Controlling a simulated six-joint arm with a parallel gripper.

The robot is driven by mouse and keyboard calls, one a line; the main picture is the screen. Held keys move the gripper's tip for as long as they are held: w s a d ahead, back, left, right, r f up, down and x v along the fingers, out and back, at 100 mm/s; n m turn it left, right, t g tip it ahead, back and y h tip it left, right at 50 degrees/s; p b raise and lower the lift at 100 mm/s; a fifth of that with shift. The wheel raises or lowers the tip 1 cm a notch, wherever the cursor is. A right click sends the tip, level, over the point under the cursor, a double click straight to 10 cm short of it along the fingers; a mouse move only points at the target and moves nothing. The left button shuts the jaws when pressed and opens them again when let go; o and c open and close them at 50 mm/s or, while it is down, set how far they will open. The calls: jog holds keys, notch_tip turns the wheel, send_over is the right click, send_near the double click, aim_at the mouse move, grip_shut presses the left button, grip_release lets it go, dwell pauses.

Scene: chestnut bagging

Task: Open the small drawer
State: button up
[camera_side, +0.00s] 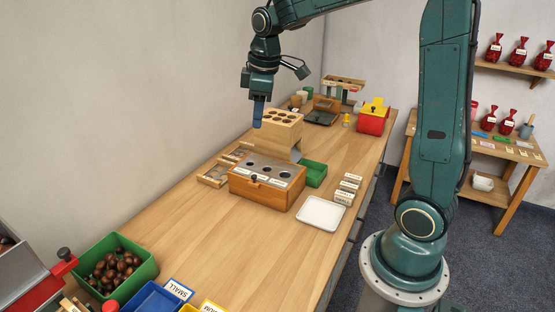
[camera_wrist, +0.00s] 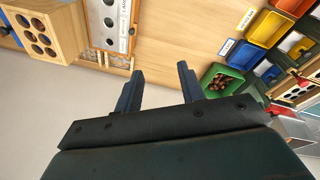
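A wooden box (camera_side: 262,194) stands mid-table, with a pale top panel that has a row of dark holes and labels, and a dark knob (camera_side: 254,178) on its front. Its panel also shows at the top of the wrist view (camera_wrist: 109,38). I cannot make out which part is the small drawer, and no drawer is visibly pulled out. My gripper (camera_side: 258,122) points down, well above the table's back edge near the wall, behind the box. In the wrist view its two fingers (camera_wrist: 160,74) are apart with nothing between them.
A taller wooden block with round holes (camera_side: 282,120) stands behind the box, close to my gripper. A green tray (camera_side: 315,174), a white tray (camera_side: 321,213) and label blocks (camera_side: 347,187) lie to the right. A green bin of chestnuts (camera_side: 144,270) stands front left. The front middle is clear.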

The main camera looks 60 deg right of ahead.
jog(key=w+d+f+n+g, duration=0.1)
jog(key=w+d+f+n, duration=0.1)
jog(key=w+d+f, duration=0.35)
jog(key=n+g, duration=0.1)
send_over(254, 176)
notch_tip(254, 176, down, 7)
jog(key=shift+d+y, duration=0.15)
jog(key=shift+y, duration=0.15)
jog(key=shift+f, duration=0.25)
notch_tip(254, 176, down, 14)
jog(key=shift+r, duration=0.25)
grip_shut()
